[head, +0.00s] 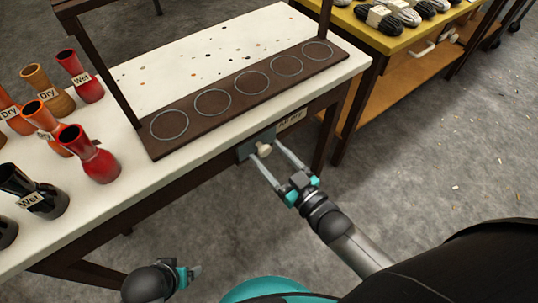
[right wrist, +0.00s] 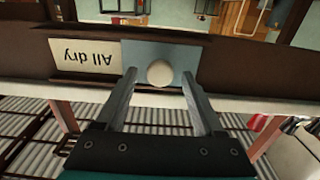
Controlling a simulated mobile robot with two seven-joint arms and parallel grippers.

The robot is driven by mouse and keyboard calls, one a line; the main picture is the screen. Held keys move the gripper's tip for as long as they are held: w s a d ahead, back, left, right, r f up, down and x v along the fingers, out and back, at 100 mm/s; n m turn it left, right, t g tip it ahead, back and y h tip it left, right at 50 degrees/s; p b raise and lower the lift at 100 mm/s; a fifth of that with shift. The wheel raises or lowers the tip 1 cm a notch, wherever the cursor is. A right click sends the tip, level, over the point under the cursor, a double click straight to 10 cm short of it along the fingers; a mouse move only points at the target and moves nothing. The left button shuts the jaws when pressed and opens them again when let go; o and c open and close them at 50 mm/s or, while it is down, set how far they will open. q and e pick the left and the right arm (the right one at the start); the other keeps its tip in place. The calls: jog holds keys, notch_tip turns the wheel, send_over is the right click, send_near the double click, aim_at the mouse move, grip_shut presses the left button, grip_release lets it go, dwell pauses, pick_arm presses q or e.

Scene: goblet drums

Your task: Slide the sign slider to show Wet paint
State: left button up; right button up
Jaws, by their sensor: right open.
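The sign slider is a blue-grey plate (right wrist: 187,66) on the table's front rail, with a round cream knob (right wrist: 160,73). Beside it a cream label reading "All dry" (right wrist: 85,58) shows, upside down in the right wrist view. In the head view the plate (head: 244,152) and knob (head: 264,149) lie left of the label (head: 291,121). No "Wet paint" text is visible. My right gripper (head: 267,152) is open, its fingers on either side of the knob; I cannot tell whether they touch it. My left gripper (head: 194,273) is low at the bottom, its jaw state unclear.
On the white table (head: 205,60) stands a dark rack (head: 205,120) with several ringed circles. Several goblet drums labelled Wet or Dry, such as a red one (head: 90,155), stand at left. A yellow table (head: 410,35) with rope bundles is at upper right. Open floor lies right.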

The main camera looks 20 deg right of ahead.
jog(key=shift+w+a, duration=0.15)
jog(key=shift+w, duration=0.1)
jog(key=shift+c, duration=0.2)
grip_shut()
dwell(0.3)
dwell(0.8)
